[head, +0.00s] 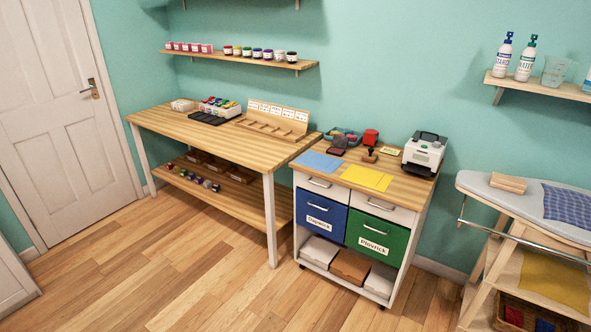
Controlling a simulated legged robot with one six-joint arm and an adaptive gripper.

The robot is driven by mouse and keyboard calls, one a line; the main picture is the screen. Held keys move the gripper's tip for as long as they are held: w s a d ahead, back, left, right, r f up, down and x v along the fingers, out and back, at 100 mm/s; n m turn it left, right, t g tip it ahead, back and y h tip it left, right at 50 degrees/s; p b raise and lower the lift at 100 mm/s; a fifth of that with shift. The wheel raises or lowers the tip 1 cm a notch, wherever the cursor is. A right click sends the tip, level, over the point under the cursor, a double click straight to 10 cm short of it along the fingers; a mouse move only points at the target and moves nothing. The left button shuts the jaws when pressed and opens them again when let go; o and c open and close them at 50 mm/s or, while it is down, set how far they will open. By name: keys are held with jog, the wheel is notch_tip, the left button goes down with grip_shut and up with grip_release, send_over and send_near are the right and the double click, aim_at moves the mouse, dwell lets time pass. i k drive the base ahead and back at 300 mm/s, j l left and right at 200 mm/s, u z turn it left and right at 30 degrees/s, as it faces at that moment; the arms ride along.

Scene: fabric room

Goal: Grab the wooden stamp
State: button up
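A small stamp with a dark knob handle and a brownish base (370,155) stands upright on top of the drawer cabinet (318,176). It sits behind the yellow sheet (362,177) and to the right of a dark reddish item (337,146), perhaps an ink pad. It is small in the head view, so its fine detail cannot be told. My gripper is not in view.
A white machine (423,153) stands right of the stamp, and a red item (371,137) behind it. A blue sheet (319,161) lies at the left. A long wooden table (190,126) adjoins the cabinet; an ironing board (475,184) stands right. The wooden floor (215,275) in front is clear.

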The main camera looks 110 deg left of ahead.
aim_at(368, 157)
jog(key=u, duration=3.25)
jog(key=i+j+z, duration=0.2)
jog(key=i, duration=0.65)
jog(key=i+j+z, duration=0.2)
jog(key=i+j, duration=0.25)
jog(key=i, duration=0.4)
jog(key=i+j+z, duration=0.25)
jog(key=i+j, duration=0.3)
jog(key=i, duration=0.25)
jog(key=i+j+z, duration=0.2)
jog(key=i+j, duration=0.5)
jog(key=i, duration=0.05)
